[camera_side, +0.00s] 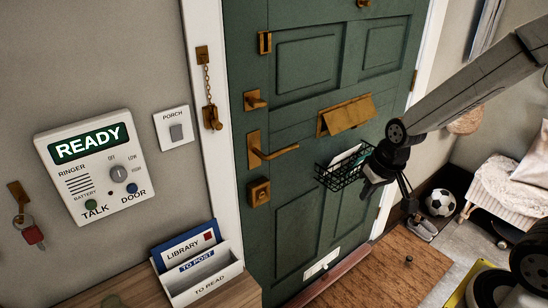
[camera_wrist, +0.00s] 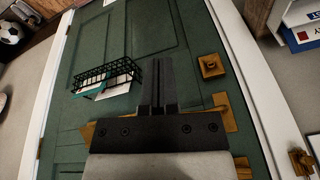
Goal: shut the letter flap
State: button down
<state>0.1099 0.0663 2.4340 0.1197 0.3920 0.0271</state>
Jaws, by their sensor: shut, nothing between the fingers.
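The brass letter flap (camera_side: 348,115) is on the green door (camera_side: 295,140), above the wire basket. It stands tilted out from the door face, with a gap at its side. In the wrist view, a brass edge that looks like the flap (camera_wrist: 88,133) shows left of my gripper's body, and the rest is hidden behind it. My gripper (camera_side: 367,187) is in front of the door, below and right of the flap, beside the basket. Its fingers (camera_wrist: 158,62) are together and empty in the wrist view. I see no contact with the flap.
The wire basket (camera_side: 338,178) with papers hangs just below the flap, close to my gripper. A brass lever handle (camera_side: 275,152) and a lock knob (camera_side: 259,192) are to the left. A doormat (camera_side: 375,275) and football (camera_side: 440,202) lie on the floor.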

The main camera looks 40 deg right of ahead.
aim_at(355, 115)
jog(key=w+d+r+m+t, duration=0.1)
jog(key=w+d+r+m, duration=0.2)
jog(key=d, duration=0.7)
jog(key=w+d+r+m+t, duration=0.2)
jog(key=w+d+m, duration=0.3)
jog(key=d, duration=0.5)
jog(key=w+d+r+m+t, duration=0.2)
jog(key=w+d+m, duration=0.3)
jog(key=d, duration=0.5)
jog(key=shift+d+r+m, duration=0.2)
jog(key=shift+r+m, duration=0.65)
jog(key=shift+m, duration=0.25)
jog(key=shift+f, duration=0.1)
jog(key=x, duration=1.3)
jog(key=shift+w, duration=0.55)
